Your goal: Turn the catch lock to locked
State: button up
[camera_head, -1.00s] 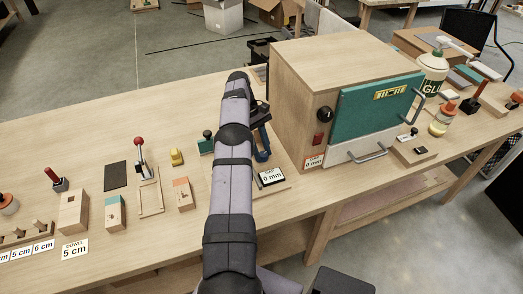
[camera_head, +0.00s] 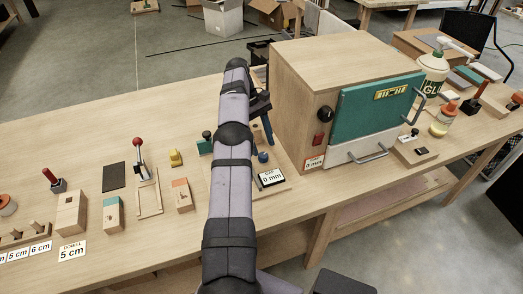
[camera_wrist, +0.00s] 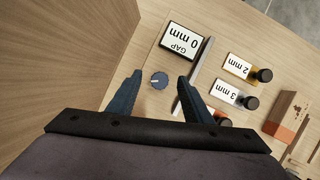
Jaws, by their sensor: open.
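A round blue knob (camera_head: 263,157) with a pale pointer mark sits on a wooden board right of my arm. In the wrist view the knob (camera_wrist: 159,80) lies between my spread blue fingertips, with the mark roughly sideways. No lock wording is readable on it, so I cannot tell for certain that it is the catch lock. My gripper (camera_wrist: 160,76) is open and empty. In the head view my gripper (camera_head: 267,130) is above the knob and apart from it. My arm hides part of the board.
A "GAP 0 mm" display (camera_head: 271,178) is beside the knob. The wooden cabinet (camera_head: 293,110) with a teal door (camera_head: 375,112) stands close on the right. Blocks labelled 2 mm (camera_wrist: 240,67) and 3 mm (camera_wrist: 227,92) lie on the other side.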

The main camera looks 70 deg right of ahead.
jog(key=shift+r+p, duration=1.85)
jog(key=shift+r, duration=1)
notch_tip(320, 180, up, 4)
jog(key=w+h+b, duration=0.1)
jog(key=w, duration=0.2)
jog(key=n+h, duration=0.1)
jog(key=n, duration=0.8)
send_over(261, 154)
jog(key=w, duration=0.2)
notch_tip(261, 154, down, 7)
jog(key=shift+w+a+f+h+b, duration=0.2)
jog(key=shift+a+h+b, duration=0.1)
jog(key=shift+b, duration=0.15)
